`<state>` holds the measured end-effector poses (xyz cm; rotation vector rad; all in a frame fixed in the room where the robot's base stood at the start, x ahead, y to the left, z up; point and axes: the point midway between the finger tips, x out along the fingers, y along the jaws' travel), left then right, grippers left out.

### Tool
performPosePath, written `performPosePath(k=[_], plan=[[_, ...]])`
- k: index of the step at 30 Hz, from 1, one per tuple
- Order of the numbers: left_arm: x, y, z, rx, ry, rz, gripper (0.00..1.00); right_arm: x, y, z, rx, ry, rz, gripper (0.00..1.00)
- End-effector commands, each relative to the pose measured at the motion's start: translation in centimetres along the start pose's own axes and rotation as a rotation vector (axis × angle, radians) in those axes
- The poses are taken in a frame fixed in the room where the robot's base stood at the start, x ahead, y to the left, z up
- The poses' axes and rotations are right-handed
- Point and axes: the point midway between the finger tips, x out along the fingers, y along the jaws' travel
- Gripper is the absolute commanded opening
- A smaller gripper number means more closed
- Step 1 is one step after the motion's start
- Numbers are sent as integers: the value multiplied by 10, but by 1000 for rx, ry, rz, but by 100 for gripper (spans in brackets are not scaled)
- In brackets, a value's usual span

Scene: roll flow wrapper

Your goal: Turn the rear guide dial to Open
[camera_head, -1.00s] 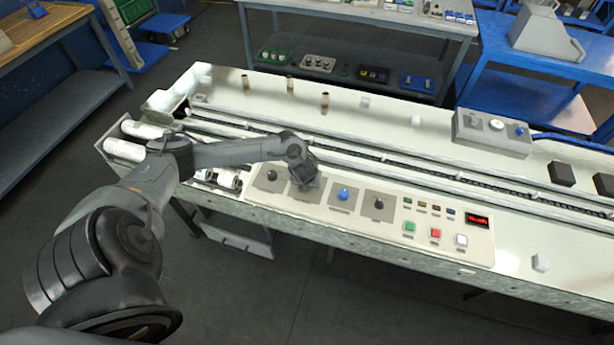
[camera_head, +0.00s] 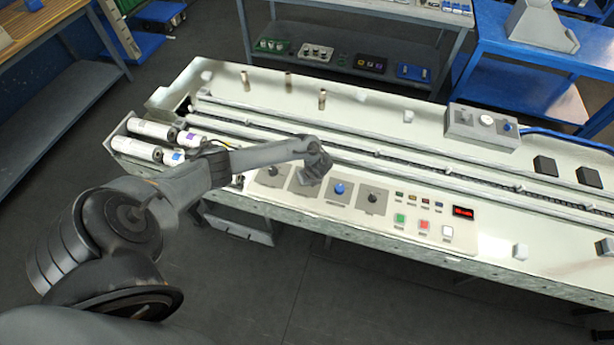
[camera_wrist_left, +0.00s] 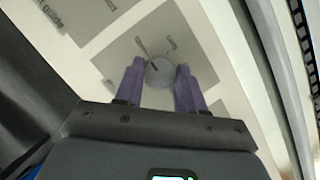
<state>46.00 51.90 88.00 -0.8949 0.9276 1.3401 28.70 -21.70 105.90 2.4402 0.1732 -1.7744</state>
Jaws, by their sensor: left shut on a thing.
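The control panel (camera_head: 420,245) on the machine's near side carries a row of dials on grey plates. My left gripper (camera_head: 308,182) is over the second plate from the left and hides its dial in the head view. In the left wrist view a round pale grey dial (camera_wrist_left: 160,73) with a dark pointer line sits between the purple fingers of my left gripper (camera_wrist_left: 159,72), which are shut on it. Small marks are printed around the dial, too blurred to read. A label ending in "guide" shows on a neighbouring plate. My right gripper is not in view.
A dark dial (camera_head: 272,171) stands left of my gripper; a blue dial (camera_head: 339,188) and another dark dial (camera_head: 373,198) stand right. Coloured buttons (camera_head: 423,226) and a red display (camera_head: 463,212) lie farther right. White rolls (camera_head: 137,148) lie at the machine's left end.

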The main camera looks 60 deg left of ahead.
Motion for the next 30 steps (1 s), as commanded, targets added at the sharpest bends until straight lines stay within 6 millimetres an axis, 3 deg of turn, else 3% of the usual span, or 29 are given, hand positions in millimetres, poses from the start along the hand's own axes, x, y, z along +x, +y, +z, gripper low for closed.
performPosePath(k=[14,15,18,30], plan=[[0,0,0,-13,0,4,9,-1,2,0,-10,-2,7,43],[0,0,0,-13,0,4,45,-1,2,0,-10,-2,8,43],[0,0,0,-12,0,4,60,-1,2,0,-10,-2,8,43],[-4,0,0,-11,1,4,63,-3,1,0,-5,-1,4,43]])
